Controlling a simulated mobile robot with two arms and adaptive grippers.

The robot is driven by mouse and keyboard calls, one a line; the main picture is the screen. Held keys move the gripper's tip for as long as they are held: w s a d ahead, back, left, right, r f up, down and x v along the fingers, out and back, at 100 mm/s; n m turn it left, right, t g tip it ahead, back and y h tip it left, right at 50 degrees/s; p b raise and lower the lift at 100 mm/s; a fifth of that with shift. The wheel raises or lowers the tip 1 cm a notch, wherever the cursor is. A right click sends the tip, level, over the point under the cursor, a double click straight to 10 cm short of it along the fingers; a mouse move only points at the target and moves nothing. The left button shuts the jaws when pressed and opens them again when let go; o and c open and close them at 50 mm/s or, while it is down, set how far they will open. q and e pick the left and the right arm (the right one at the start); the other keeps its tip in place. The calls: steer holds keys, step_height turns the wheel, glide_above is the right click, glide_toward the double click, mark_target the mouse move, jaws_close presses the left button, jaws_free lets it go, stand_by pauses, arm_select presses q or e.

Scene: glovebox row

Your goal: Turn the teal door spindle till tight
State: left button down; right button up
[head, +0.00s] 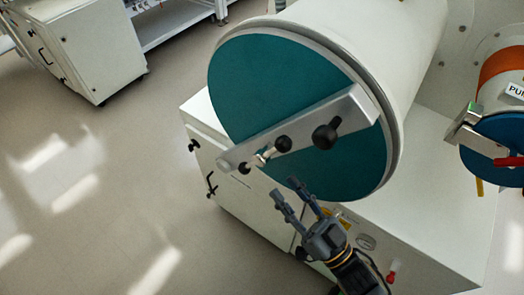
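The round teal door (265,85) closes the end of a large white cylinder. A grey metal bar (300,125) lies slantwise across its lower half. Near the bar's lower left end is the spindle (262,158), a short metal shaft with a cross handle that has black ball ends. My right gripper (285,188) is below and slightly right of the spindle, with its two dark fingers apart and nothing between them. It looks clear of the handle, though the depth gap is hard to judge. My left gripper is not in view.
A black knob (325,136) sits on the bar to the right of the spindle. A smaller port with a blue door (500,135) and red handle is at the right edge. A white cabinet (235,185) stands below the cylinder. The floor at left (100,200) is clear.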

mark_target(261, 158)
steer(key=p+x, duration=0.3)
steer(key=x, duration=0.6)
steer(key=shift+w+a+r, duration=0.1)
jaws_close()
